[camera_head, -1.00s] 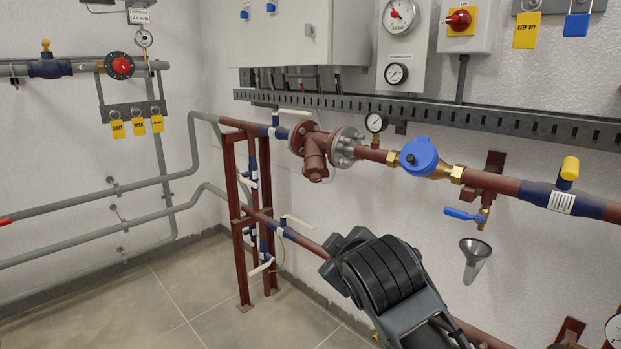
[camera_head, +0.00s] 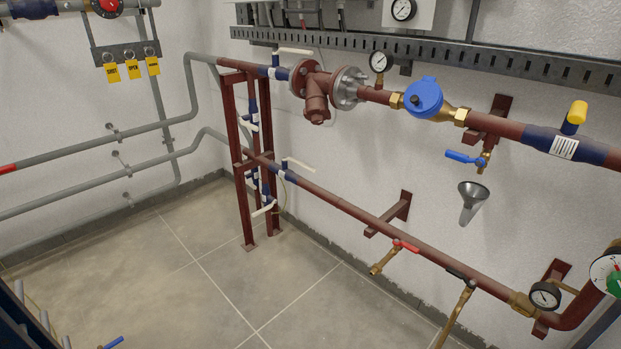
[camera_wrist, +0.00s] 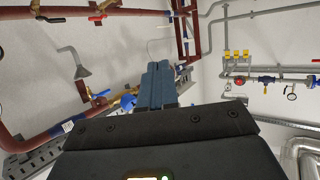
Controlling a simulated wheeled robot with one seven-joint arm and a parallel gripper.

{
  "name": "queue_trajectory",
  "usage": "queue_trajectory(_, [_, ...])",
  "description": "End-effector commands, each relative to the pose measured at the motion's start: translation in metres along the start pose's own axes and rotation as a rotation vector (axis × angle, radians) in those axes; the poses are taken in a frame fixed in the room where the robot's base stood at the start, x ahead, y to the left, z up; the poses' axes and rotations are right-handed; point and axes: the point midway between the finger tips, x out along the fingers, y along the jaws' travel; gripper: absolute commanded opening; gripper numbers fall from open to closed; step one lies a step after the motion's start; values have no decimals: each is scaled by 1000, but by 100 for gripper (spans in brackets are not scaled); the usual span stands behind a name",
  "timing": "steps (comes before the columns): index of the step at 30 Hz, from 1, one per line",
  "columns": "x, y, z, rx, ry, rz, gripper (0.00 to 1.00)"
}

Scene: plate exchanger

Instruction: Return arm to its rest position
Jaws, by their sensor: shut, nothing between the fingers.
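My gripper (camera_wrist: 158,84) shows in the wrist view, its two blue-grey fingers together and empty, in front of the dark gripper body (camera_wrist: 160,130). The fingers hide part of the wall and pipes behind them. My arm and gripper are not in the head view. The wrist view is turned over, with the floor-side pipes at its top. A grey funnel (camera_head: 472,199) hangs by the wall in the head view and also shows in the wrist view (camera_wrist: 80,68).
An upper red pipe with a blue round meter (camera_head: 423,97) and a lower red pipe (camera_head: 362,214) run along the wall. A red pipe stand (camera_head: 236,155) is near the corner. Yellow tags (camera_head: 132,69) hang at left. The tiled floor (camera_head: 190,270) is mostly clear.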

Motion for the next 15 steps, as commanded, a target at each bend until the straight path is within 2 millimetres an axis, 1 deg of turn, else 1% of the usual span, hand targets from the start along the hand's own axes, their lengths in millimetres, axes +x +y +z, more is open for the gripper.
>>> queue_trajectory(1, [-22,4,9,18,-6,16,0])
queue_trajectory(3, [-47,12,16,38,-2,38,0])
queue_trajectory(5, [-70,19,21,51,3,57,0])
queue_trajectory(7, [-96,27,24,62,8,79,0])
queue_trajectory(10, [-134,39,25,69,15,105,0])
queue_trajectory(12, [-160,47,24,71,21,122,0])
queue_trajectory(15, [-192,58,18,64,30,139,0])
